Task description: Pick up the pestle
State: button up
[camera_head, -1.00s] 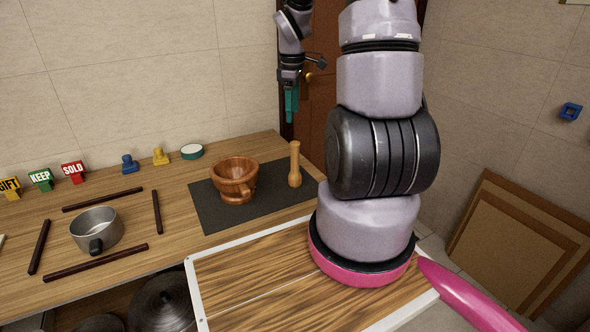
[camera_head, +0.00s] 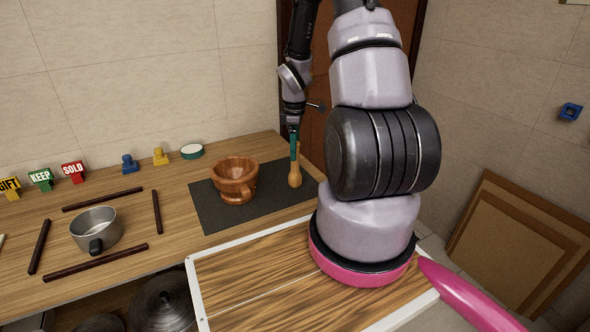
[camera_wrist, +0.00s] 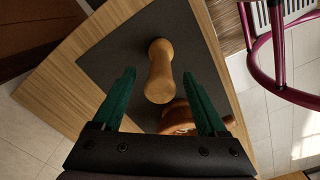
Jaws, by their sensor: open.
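The pestle (camera_head: 295,177) is light wood and stands upright on the dark mat (camera_head: 216,213), right of the reddish-brown wooden mortar (camera_head: 234,180). My gripper (camera_head: 294,148) has green fingers and is at the pestle's upper part in the head view, hiding some of it. In the wrist view, the pestle (camera_wrist: 159,72) lies between and ahead of the two green fingers of my open gripper (camera_wrist: 162,82), with gaps on both sides. The mortar (camera_wrist: 178,117) shows partly behind the right finger. Contact with the pestle is not visible.
A metal pot (camera_head: 96,229) sits among dark sticks (camera_head: 97,262) on the wooden counter (camera_head: 175,225). Coloured sign stamps (camera_head: 73,172) and a green-rimmed round tin (camera_head: 192,151) stand near the wall. The mortar is close to the pestle's left. A pink-framed object (camera_wrist: 278,45) shows in the wrist view.

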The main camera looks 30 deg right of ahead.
jog(key=shift+f, duration=0.25)
grip_shut()
